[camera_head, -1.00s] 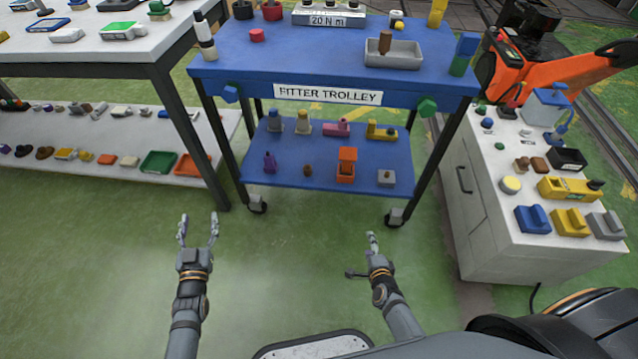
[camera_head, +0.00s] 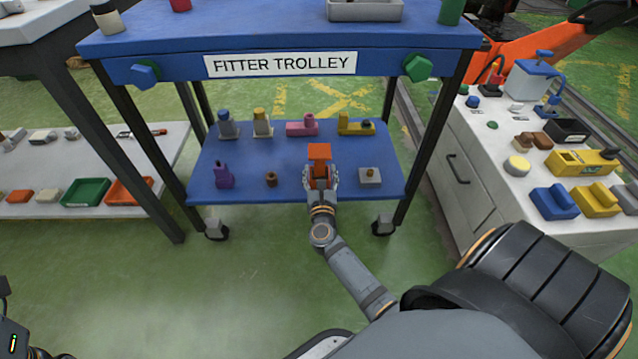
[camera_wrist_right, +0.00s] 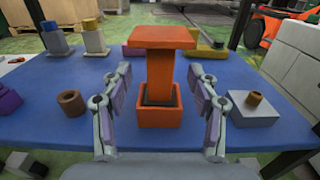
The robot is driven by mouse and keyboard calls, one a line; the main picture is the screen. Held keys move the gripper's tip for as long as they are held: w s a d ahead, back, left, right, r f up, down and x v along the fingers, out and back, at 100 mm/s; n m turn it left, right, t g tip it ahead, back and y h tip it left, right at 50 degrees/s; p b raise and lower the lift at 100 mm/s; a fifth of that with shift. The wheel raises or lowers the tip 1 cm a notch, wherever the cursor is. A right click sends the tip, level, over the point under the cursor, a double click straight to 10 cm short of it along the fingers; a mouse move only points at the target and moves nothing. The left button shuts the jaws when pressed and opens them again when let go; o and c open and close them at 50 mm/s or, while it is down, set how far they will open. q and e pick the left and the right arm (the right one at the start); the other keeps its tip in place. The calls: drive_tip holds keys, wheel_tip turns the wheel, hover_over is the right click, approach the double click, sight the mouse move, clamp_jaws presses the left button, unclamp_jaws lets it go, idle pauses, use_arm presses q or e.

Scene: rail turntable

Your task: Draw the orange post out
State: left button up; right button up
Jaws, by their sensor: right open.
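The orange post (camera_wrist_right: 159,75) has a wide flat top and stands upright in a square orange socket (camera_wrist_right: 160,110) on the trolley's lower blue shelf. In the head view the post's top (camera_head: 319,152) shows just beyond my right gripper (camera_head: 319,180), which hides the socket. In the right wrist view my right gripper (camera_wrist_right: 160,105) is open, with one finger on each side of the post and socket. Gaps show between the fingers and the post. My left gripper is out of view; only a dark bit of my left arm shows at the lower left corner.
On the lower shelf (camera_head: 290,189), a purple piece (camera_head: 224,175) and brown ring (camera_head: 271,179) stand left of the post; a grey block (camera_head: 370,176) stands right. Several coloured pieces line the back. The trolley's upper top (camera_head: 200,40) overhangs the shelf; legs flank it.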

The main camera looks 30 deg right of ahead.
sight(320, 162)
drive_tip(key=b+x, duration=0.1)
drive_tip(key=x, duration=0.5)
clamp_jaws()
drive_tip(key=shift+r, duration=0.1)
idle(0.6)
